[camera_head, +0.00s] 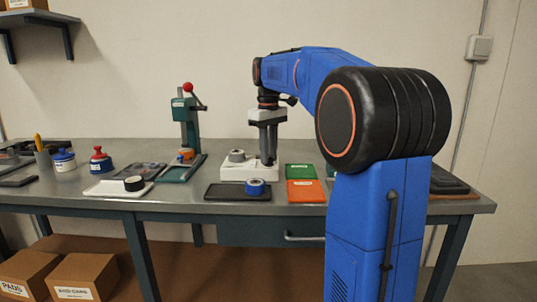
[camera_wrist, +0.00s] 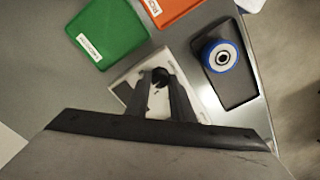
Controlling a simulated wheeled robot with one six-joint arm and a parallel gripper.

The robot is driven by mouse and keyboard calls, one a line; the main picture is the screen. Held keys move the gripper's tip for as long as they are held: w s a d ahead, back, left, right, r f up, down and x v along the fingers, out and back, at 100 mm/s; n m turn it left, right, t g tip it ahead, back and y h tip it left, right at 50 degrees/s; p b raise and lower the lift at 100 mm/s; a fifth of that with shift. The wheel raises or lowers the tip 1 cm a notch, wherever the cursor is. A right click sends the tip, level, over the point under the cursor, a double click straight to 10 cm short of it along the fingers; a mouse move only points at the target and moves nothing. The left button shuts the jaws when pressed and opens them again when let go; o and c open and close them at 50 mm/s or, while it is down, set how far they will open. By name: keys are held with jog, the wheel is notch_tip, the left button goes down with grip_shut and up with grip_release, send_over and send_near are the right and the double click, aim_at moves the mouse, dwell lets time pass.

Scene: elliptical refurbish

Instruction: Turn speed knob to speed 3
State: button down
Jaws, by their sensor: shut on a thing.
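The speed knob (camera_wrist: 160,75) is a small round black knob on a white device (camera_head: 236,173). The white body also shows in the wrist view (camera_wrist: 203,100). My gripper (camera_head: 268,160) points straight down over the right part of the device. In the wrist view my gripper (camera_wrist: 160,86) has its two dark fingers closed on either side of the knob. I cannot read any speed marks or the knob's pointer. In the head view the fingers hide the knob.
Green (camera_head: 301,171) and orange (camera_head: 306,191) panels lie to the right. A teal press with a red ball handle (camera_head: 187,89) stands to the left.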

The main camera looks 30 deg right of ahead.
jog(key=m, duration=0.4)
jog(key=shift+m, duration=2.8)
jog(key=c, duration=1.5)
grip_release()
jog(key=shift+c, duration=0.2)
jog(key=shift+r, duration=0.1)
notch_tip(320, 180, up, 17)
jog(key=shift+r, duration=0.15)
